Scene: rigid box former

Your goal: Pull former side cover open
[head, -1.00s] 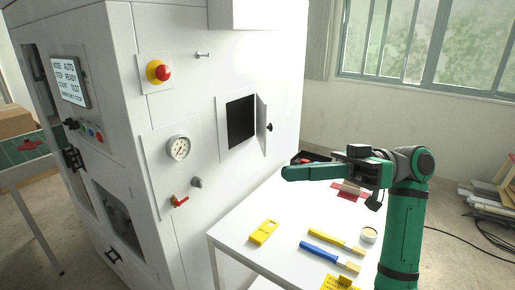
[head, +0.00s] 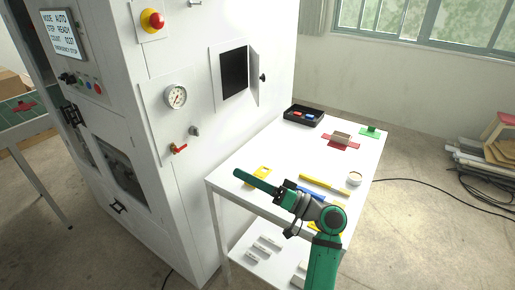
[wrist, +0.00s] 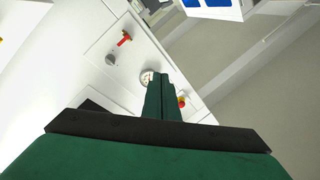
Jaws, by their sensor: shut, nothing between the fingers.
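The white former (head: 150,190) stands left of centre in the head view. Its small side cover (head: 254,88) stands swung out on its right edge, with a black knob on it. The dark opening (head: 234,73) beside it is uncovered. My green gripper (head: 240,174) is shut and empty, over the near left part of the table and apart from the cover. In the wrist view the shut fingers (wrist: 163,98) point at the machine's gauge (wrist: 147,76). The cover cannot be made out there.
A white table (head: 222,176) stands right of the former, with a yellow part (head: 262,172), a yellow-handled tool (head: 325,185), a tin (head: 354,179) and a black tray (head: 303,116). A red-handled valve (head: 179,149) sticks out of the panel.

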